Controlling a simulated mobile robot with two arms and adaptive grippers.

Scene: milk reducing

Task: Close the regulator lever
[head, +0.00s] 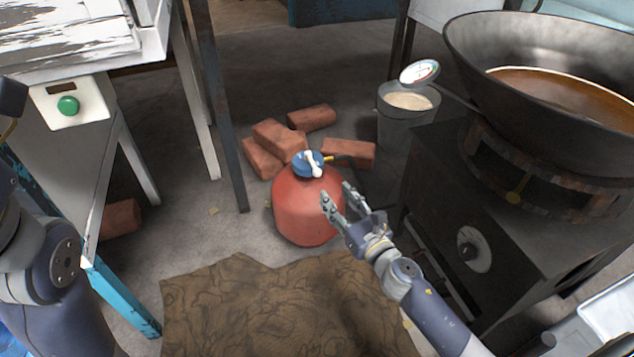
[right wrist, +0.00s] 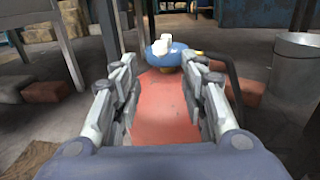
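A red gas cylinder (head: 305,208) stands on the floor in the middle of the head view. On its top is a blue regulator (head: 308,163) with a white lever (head: 314,169). In the right wrist view the regulator (right wrist: 168,52) and the white lever (right wrist: 166,43) show ahead, beyond the fingertips. My right gripper (head: 343,198) is open and empty, in front of the cylinder's right side and lower than the regulator in the picture. In the right wrist view its fingers (right wrist: 166,80) are apart with the red cylinder body between them. My left gripper is not in view; only part of my left arm shows.
Several bricks (head: 273,136) lie behind the cylinder. A black stove (head: 480,235) with a large pan (head: 468,70) stands at the right, beside a bucket (head: 390,122). A brown mat (head: 240,300) lies in front. A table (head: 150,60) stands at the left.

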